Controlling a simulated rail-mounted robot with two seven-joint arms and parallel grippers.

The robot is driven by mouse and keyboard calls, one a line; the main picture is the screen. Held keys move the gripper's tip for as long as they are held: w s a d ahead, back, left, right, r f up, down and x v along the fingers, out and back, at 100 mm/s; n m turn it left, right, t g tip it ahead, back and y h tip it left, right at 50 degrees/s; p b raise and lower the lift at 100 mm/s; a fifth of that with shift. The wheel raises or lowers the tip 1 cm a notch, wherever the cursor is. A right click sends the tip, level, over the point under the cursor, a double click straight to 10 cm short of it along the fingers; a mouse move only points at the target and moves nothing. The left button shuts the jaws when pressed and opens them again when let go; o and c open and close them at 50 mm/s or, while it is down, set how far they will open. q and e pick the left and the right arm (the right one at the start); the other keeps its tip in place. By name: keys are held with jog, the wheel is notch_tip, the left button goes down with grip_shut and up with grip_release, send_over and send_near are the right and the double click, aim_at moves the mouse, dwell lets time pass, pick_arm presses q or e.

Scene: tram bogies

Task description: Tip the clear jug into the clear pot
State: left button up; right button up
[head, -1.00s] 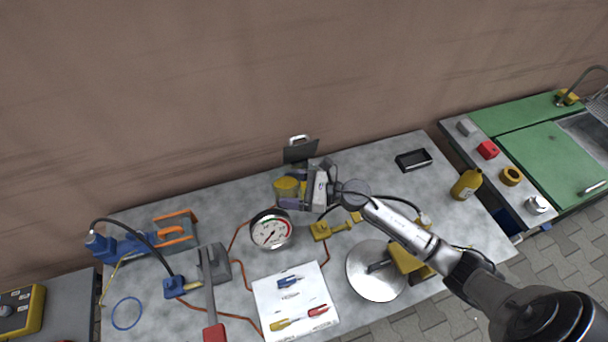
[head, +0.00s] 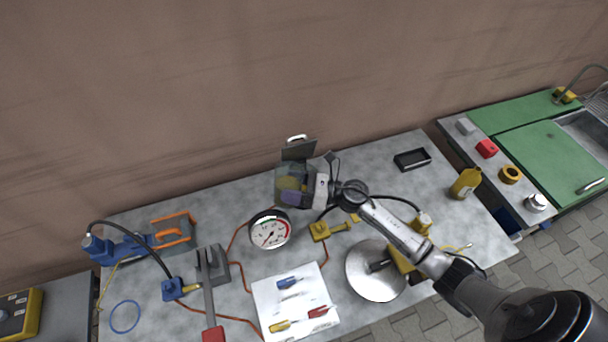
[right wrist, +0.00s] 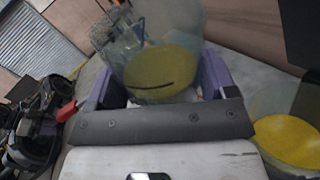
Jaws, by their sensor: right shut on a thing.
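My right gripper (head: 293,192) is at the back middle of the table, and its purple fingers also show in the right wrist view (right wrist: 165,85). It is shut on the clear jug (right wrist: 122,45), which has markings on its wall and yellow contents. A second clear vessel with yellow contents, apparently the clear pot (right wrist: 290,128), stands to the right in the right wrist view. In the head view, clear walls and yellow contents overlap beside the gripper, so I cannot tell jug from pot there. I cannot tell whether anything is flowing. My left gripper is out of view.
A dark upright panel (head: 299,150) stands right behind the gripper. A round dial gauge (head: 270,230) and a yellow fitting (head: 320,230) are in front.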

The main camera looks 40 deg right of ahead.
jog(key=shift+w+d+f+m+t+b, duration=0.1)
jog(key=shift+d+f+m+t+b, duration=0.15)
jog(key=shift+f+m, duration=0.3)
jog(key=shift+w+d+f+m+t+b, duration=0.1)
jog(key=shift+f+m+b, duration=0.25)
jog(key=shift+f, duration=0.3)
jog(key=shift+w+d+m, duration=0.15)
jog(key=shift+d+m, duration=0.15)
jog(key=shift+m, duration=0.2)
jog(key=shift+w+d+f+t, duration=0.1)
jog(key=shift+w+t, duration=0.05)
jog(key=shift+t, duration=0.1)
jog(key=shift+m, duration=0.3)
jog(key=shift+d+f, duration=0.1)
jog(key=shift+d, duration=0.05)
jog(key=shift+f+m+p, duration=0.1)
jog(key=shift+m+p, duration=0.25)
jog(key=shift+m, duration=0.05)
jog(key=shift+f+m, duration=0.1)
jog(key=shift+m, duration=0.3)
jog(key=shift+d+t, duration=0.1)
jog(key=shift+t, duration=0.2)
jog(key=shift+f+m+h+p, duration=0.25)
jog(key=shift+m+p, duration=0.25)
jog(key=shift+m, duration=0.4)
